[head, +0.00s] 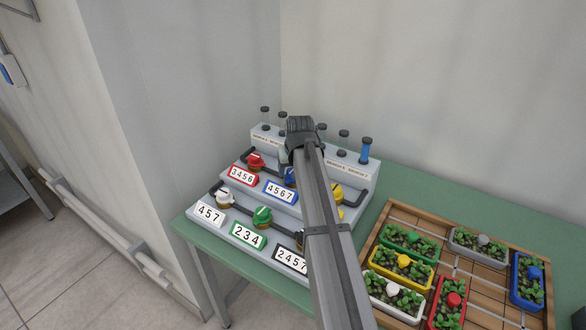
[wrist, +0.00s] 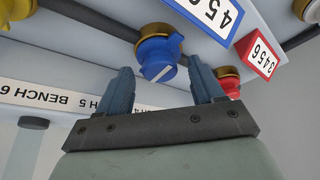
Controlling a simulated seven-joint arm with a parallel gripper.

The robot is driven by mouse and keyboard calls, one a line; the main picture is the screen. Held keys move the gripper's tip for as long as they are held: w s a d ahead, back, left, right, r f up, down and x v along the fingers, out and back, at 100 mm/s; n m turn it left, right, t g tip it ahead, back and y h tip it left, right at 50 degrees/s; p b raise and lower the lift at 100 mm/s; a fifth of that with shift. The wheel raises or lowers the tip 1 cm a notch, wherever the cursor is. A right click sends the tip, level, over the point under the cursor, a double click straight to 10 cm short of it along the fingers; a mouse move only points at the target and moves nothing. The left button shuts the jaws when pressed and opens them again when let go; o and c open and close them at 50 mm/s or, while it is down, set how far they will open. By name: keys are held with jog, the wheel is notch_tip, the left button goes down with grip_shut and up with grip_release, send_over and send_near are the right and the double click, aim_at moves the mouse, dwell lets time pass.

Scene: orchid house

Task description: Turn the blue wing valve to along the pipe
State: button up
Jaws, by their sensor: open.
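The blue wing valve (wrist: 157,55) sits on a brass collar in the wrist view, on a dark pipe (wrist: 95,20). A white line on its face slants across the pipe's direction. In the head view only a bit of the blue valve (head: 289,176) shows above its 4567 label (head: 280,191); my arm hides the rest. My gripper (wrist: 160,68) is open, its two fingers apart on either side of the blue valve's near end. I cannot tell whether either finger touches it. In the head view my fingers are mostly hidden behind my wrist.
A red valve (head: 255,161) stands left of the blue one, close to a finger in the wrist view (wrist: 230,82). A yellow valve (head: 336,191) is at the right. White (head: 224,196) and green (head: 262,215) valves are on the lower step. Glass tubes (head: 366,150) stand behind. A planter tray (head: 385,220) lies right.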

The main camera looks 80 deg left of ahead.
jog(key=shift+c, duration=0.2)
jog(key=c, duration=1)
jog(key=n, duration=0.2)
jog(key=n+g, duration=0.1)
jog(key=n, duration=0.1)
jog(key=shift+w+a+g, duration=0.1)
jog(key=shift+w+g, duration=0.1)
jog(key=shift+g, duration=0.1)
jog(key=n, duration=0.2)
jog(key=n+g+h, duration=0.1)
jog(key=n, duration=0.2)
jog(key=shift+w+a+g, duration=0.15)
jog(key=shift+g, duration=0.15)
jog(key=n, duration=0.2)
jog(key=n+g+h, duration=0.1)
jog(key=n, duration=0.1)
jog(key=shift+a+n+h, duration=0.15)
jog(key=shift+n+h, duration=0.15)
jog(key=shift+a+n+h, duration=0.1)
jog(key=shift+n+h, duration=0.8)
jog(key=shift+n, duration=1.3)
